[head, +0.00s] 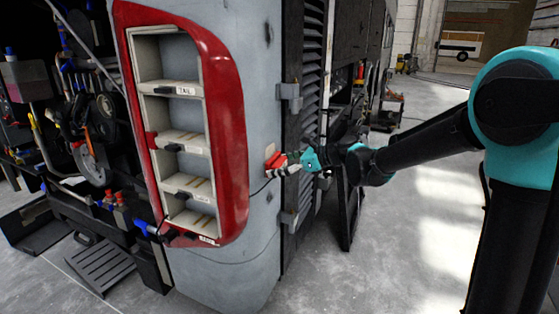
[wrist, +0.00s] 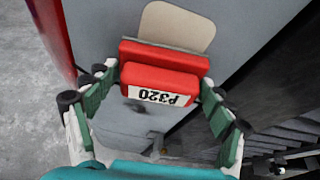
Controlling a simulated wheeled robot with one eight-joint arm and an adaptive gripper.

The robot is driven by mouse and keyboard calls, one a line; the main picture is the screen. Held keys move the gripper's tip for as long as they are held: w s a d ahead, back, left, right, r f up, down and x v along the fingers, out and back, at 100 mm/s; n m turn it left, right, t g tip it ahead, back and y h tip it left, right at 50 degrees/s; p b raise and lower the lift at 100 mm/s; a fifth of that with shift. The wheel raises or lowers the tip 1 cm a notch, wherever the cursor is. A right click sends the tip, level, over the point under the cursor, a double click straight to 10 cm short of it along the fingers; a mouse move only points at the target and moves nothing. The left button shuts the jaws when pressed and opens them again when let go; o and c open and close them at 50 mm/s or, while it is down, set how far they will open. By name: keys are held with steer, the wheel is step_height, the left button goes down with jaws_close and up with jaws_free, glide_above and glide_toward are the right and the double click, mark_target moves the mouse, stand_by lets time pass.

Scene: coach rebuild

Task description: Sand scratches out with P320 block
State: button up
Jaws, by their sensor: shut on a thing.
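The red P320 block (wrist: 160,82) sits between the two fingers of my gripper (wrist: 158,88), which is shut on its sides. Its white label reads P320 upside down in the wrist view. In the head view the red block (head: 271,158) is at the grey coach corner panel (head: 235,100), with my gripper (head: 281,164) to its right. A beige rounded patch (wrist: 178,24) shows on the panel just beyond the block. I cannot tell whether the block touches the panel. No scratches can be made out clearly; the block may hide part of the surface.
A red-framed lamp recess with shelves (head: 180,120) is left of the panel. A black louvred grille (head: 312,80) and open side hatch are to the right. An open engine bay (head: 85,130) is at far left. Bare concrete floor (head: 420,200) lies right of the coach.

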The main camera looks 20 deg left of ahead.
steer(key=shift+a+f, duration=0.1)
steer(key=shift+f, duration=2.3)
steer(key=shift+s+d, duration=0.15)
steer(key=shift+d, duration=1.35)
steer(key=shift+s+d, duration=0.1)
steer(key=shift+d, duration=1.35)
steer(key=shift+s+d, duration=0.1)
steer(key=shift+d, duration=1.4)
